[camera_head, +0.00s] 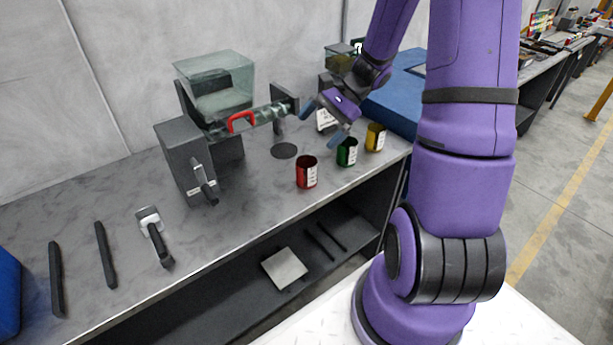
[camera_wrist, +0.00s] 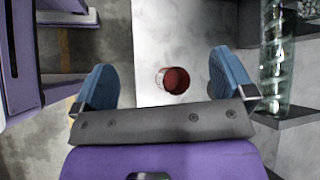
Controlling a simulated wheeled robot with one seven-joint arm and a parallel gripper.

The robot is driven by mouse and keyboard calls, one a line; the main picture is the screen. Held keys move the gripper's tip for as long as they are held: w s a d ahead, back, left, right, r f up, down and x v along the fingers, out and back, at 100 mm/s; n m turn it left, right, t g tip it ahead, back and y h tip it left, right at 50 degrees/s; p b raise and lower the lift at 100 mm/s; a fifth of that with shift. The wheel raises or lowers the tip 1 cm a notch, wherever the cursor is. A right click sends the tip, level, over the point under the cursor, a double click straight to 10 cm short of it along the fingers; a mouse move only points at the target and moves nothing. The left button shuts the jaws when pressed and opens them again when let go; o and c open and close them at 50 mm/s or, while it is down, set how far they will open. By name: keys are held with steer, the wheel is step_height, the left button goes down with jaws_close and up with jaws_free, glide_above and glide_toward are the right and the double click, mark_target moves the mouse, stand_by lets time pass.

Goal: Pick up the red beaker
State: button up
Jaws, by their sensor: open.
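The red beaker (camera_head: 306,172) stands upright on the workbench, leftmost of three beakers in a row. In the wrist view the red beaker (camera_wrist: 173,80) is seen from above, between my two finger lines and beyond the fingertips. My gripper (camera_head: 322,124) is open and empty, with blue fingers, above the bench at the back of the beaker row. In the wrist view my gripper (camera_wrist: 165,84) shows its fingers spread wide. Nothing touches the red beaker.
A green beaker (camera_head: 347,152) and a yellow beaker (camera_head: 375,137) stand right of the red one. Behind is a machine with a glass cylinder (camera_head: 268,114) and red handle (camera_head: 240,121). A blue box (camera_head: 400,92) sits at the back right.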

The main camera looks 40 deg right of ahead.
steer(key=w+d+f+m+t+y, duration=0.1)
steer(key=d+f+m+t+y, duration=0.15)
steer(key=d+f+m, duration=0.55)
steer(key=m+t, duration=0.2)
steer(key=t, duration=0.1)
glide_toward(310, 175)
steer(key=shift+w+d+f+h, duration=0.45)
steer(key=shift+w+d+f, duration=0.35)
steer(key=shift+f, duration=0.1)
steer(key=shift+w+a+f+m+t, duration=0.1)
steer(key=shift+a+f+m+t, duration=0.1)
steer(key=shift+m+t, duration=0.15)
steer(key=x, duration=1)
steer(key=shift+w, duration=0.1)
steer(key=c, duration=1)
